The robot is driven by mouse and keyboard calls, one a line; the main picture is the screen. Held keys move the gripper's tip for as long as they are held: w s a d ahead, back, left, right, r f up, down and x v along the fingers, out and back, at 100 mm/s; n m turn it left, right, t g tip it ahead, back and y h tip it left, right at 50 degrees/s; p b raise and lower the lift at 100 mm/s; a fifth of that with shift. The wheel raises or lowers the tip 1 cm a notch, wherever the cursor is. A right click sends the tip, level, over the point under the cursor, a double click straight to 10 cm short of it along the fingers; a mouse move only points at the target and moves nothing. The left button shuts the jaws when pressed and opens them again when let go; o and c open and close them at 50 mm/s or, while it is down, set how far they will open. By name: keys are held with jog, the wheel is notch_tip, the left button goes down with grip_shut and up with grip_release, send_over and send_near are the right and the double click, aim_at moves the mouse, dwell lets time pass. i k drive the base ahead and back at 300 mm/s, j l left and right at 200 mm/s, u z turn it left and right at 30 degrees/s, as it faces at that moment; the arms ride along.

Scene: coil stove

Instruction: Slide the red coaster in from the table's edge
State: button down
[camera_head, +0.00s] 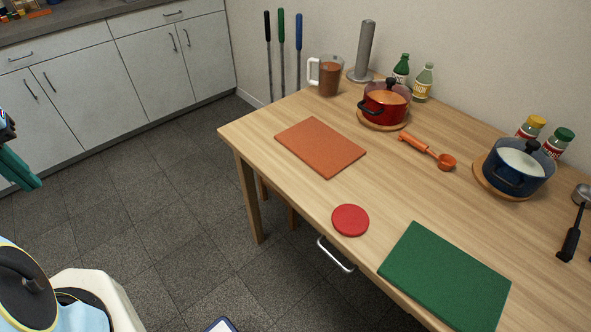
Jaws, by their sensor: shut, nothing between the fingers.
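The red coaster (350,220) is a flat round disc. It lies flat at the near-left edge of the wooden table (385,202), between an orange board and a green board. Its outer rim comes right up to the table's edge; I cannot tell whether it overhangs. My gripper (24,176), with teal fingers, shows at the left edge of the view, partly cut off. It is shut and empty, out over the floor, far to the left of the table and coaster.
The orange board (320,147) and green board (445,278) lie apart from the coaster on either side. A metal handle (335,256) juts out below the table edge near the coaster. Pots (384,103) (516,167) and an orange scoop (428,151) stand farther back. Bare wood lies behind the coaster.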

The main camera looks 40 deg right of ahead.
aim_at(350, 220)
jog(key=k+j, duration=0.2)
jog(key=k, duration=0.25)
jog(key=k+j, duration=0.25)
jog(key=k, duration=0.25)
